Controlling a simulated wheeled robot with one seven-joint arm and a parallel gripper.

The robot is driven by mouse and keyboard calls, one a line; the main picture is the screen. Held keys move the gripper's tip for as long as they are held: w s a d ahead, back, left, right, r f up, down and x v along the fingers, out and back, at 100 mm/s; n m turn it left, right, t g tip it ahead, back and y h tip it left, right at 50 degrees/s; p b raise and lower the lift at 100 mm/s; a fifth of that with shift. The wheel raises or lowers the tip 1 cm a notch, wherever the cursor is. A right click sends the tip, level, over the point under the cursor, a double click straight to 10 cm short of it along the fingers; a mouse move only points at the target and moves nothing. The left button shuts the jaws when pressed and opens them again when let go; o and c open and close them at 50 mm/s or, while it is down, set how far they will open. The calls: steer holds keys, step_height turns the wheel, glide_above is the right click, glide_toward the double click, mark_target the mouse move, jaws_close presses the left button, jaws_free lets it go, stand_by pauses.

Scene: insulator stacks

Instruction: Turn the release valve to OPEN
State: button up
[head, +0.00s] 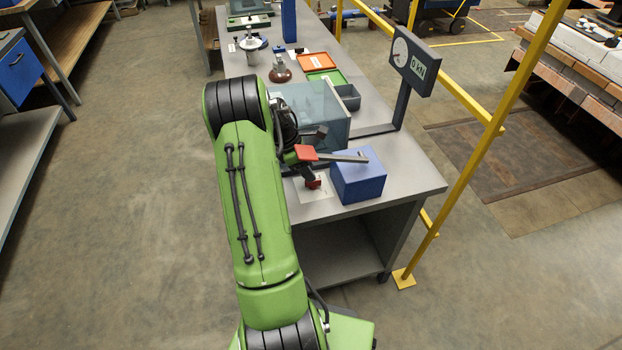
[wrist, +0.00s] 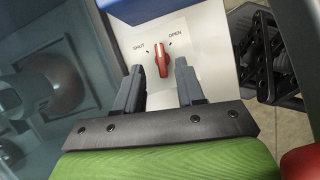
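The release valve's red handle (wrist: 161,58) stands on a white plate (wrist: 205,42) in the wrist view. SHUT is printed to its left and OPEN to its right. The handle's far end points up the picture, leaning slightly toward SHUT. My gripper (wrist: 159,66) is open, with one dark finger on each side of the handle and visible gaps between. In the head view, the red valve (head: 314,182) shows small beside the blue box (head: 358,178); my arm partly hides the area, and my fingers are hard to make out.
A grey bar with a red end (head: 306,152) reaches over the blue box close to my gripper. A clear-walled enclosure (head: 318,108) stands just behind. A gauge display (head: 411,62) reading 0 kN rises on a post. A yellow rail (head: 485,140) runs along the right.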

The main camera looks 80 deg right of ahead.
mark_target(313, 183)
steer(key=x, duration=0.4)
steer(key=shift+w+a+f+b, duration=0.1)
steer(key=shift+f+b, duration=0.3)
jaws_close()
